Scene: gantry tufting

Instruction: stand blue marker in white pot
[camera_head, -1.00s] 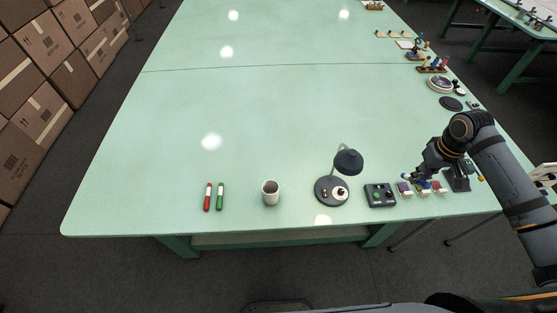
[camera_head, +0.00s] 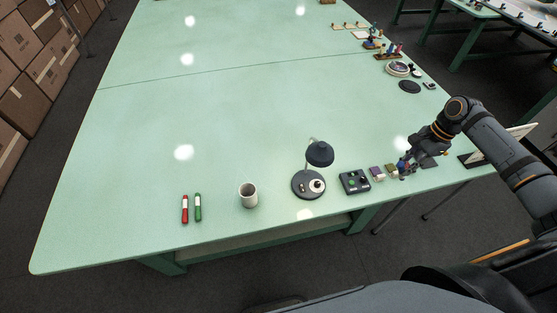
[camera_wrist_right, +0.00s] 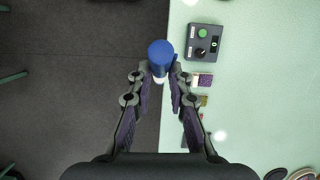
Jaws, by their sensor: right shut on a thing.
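The white pot (camera_head: 248,196) stands upright near the front edge of the green table, and nothing is seen standing in it. My right gripper (camera_head: 405,167) is at the right end of the table's front edge, well to the right of the pot. In the right wrist view my right gripper (camera_wrist_right: 160,76) is shut on the blue marker (camera_wrist_right: 160,52), whose round blue end faces the camera. The marker is small and mostly hidden in the head view. My left gripper is not in view.
A red marker (camera_head: 185,209) and a green marker (camera_head: 198,207) lie left of the pot. A dark lamp (camera_head: 319,153) and a control box (camera_head: 355,182) stand between the pot and my right gripper. Small blocks (camera_head: 377,174) sit beside the gripper. The table's middle is clear.

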